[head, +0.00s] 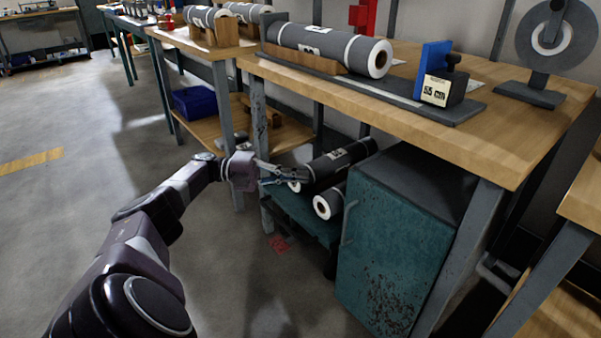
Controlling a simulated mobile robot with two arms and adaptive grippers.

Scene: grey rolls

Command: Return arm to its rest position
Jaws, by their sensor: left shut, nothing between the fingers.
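My left arm comes in from the lower left and reaches toward the space under the workbench. My left gripper (283,174) is shut and empty, beside the near end of a dark grey roll (338,165). I cannot tell whether it touches that roll. A second grey roll (330,201) lies just below, its white core facing me. Both rest at a teal shelf or cart (300,215) under the bench. My right gripper is not in view.
The wooden workbench (500,115) overhangs the gripper, with a large grey roll (325,47) on a wooden cradle. A teal cabinet (390,255) stands right of the rolls. A bench leg (259,130) is close to the gripper. Open floor (90,120) lies to the left.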

